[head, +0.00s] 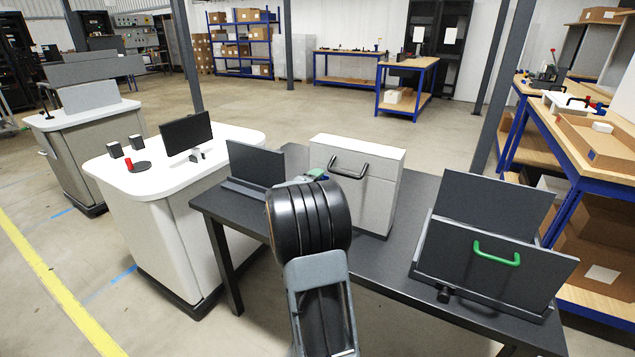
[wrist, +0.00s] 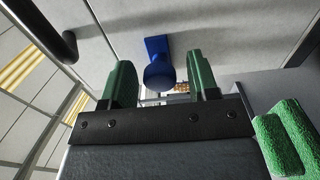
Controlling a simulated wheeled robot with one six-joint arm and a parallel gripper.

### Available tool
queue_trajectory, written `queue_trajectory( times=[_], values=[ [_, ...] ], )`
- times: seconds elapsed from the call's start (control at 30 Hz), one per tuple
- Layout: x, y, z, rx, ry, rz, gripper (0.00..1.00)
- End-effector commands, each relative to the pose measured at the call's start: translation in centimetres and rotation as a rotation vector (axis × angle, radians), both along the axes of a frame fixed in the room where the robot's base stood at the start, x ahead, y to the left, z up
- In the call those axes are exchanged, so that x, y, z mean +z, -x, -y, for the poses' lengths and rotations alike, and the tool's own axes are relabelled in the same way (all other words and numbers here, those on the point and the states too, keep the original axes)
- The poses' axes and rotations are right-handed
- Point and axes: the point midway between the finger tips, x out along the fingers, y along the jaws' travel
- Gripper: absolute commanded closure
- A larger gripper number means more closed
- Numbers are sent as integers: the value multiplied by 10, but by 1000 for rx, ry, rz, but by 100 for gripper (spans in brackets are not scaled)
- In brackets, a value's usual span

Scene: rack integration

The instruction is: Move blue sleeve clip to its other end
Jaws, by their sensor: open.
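A blue clip (wrist: 158,66) shows in the wrist view on a pale grey surface. Its round end faces the camera, and a flatter part rises behind it. My gripper (wrist: 161,78) has two green fingers, spread apart. The clip appears between them in the picture, with a visible gap on each side. I cannot tell how far beyond the fingertips it lies. In the head view my gripper is mostly hidden behind my dark wrist; a bit of green (head: 316,173) shows there. I cannot make out the clip in the head view.
A white cabinet (head: 375,195) with a dark handle (head: 349,167) stands on the dark table (head: 400,262), close to my gripper. A grey box with a green handle (head: 496,252) stands at the right. A dark upright panel (head: 256,165) is at the left. Table between cabinet and box is clear.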

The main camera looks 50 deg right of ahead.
Motion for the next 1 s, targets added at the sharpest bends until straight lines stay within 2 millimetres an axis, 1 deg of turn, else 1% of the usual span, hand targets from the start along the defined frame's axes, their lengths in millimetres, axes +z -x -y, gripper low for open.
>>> queue_trajectory(
  times=[0.37,0.9,0.93,1.0],
  values=[
    [0,-1,3,1,0,0,46],
    [0,-1,3,0,0,0,98],
    [0,-1,3,0,0,0,100],
    [0,-1,3,0,0,0,100]
  ],
)
